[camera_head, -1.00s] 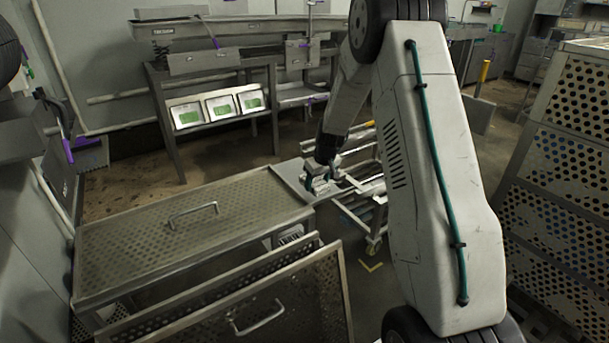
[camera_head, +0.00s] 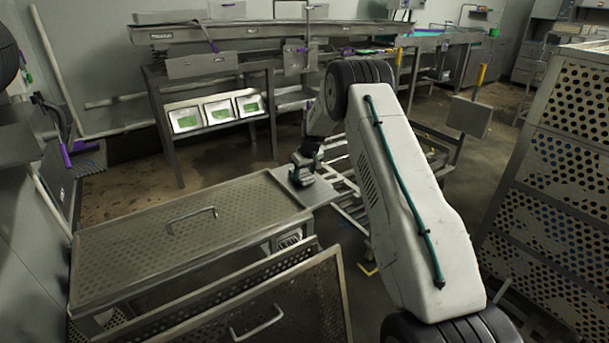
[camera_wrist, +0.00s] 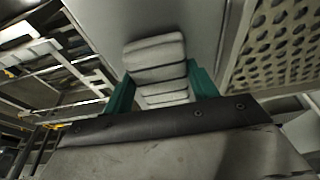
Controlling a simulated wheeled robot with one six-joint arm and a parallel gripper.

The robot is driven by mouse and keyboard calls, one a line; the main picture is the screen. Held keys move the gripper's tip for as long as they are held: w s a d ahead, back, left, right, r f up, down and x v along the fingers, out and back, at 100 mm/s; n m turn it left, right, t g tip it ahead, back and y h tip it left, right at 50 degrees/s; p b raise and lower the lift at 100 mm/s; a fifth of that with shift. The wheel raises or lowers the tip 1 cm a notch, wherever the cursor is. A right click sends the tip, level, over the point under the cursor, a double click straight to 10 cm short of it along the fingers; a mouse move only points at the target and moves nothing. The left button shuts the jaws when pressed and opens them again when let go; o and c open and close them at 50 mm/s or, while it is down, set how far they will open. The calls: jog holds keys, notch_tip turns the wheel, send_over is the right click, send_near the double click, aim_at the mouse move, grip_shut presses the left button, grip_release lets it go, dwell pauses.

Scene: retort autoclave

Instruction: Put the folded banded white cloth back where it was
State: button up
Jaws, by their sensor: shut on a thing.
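The folded white cloth (camera_wrist: 155,58) with dark bands shows in the wrist view between the teal fingers of my gripper (camera_wrist: 162,88). My gripper is shut on it, and its far end sticks out beyond the fingertips. In the head view my gripper (camera_head: 302,174) is over a flat grey plate (camera_head: 322,192) at the right end of a perforated metal cover. The cloth is too small and covered there to make out. I cannot tell whether it touches the plate.
The perforated cover (camera_head: 150,236) with a handle lies left of the plate. An upright perforated panel (camera_head: 295,308) stands in front. A rail frame (camera_head: 345,200) is to the right of the plate. A tall perforated rack (camera_head: 560,165) stands far right. Three trays (camera_head: 218,110) sit behind.

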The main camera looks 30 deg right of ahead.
jog(key=shift+f, duration=0.3)
jog(key=o, duration=1.1)
jog(key=shift+f, duration=0.15)
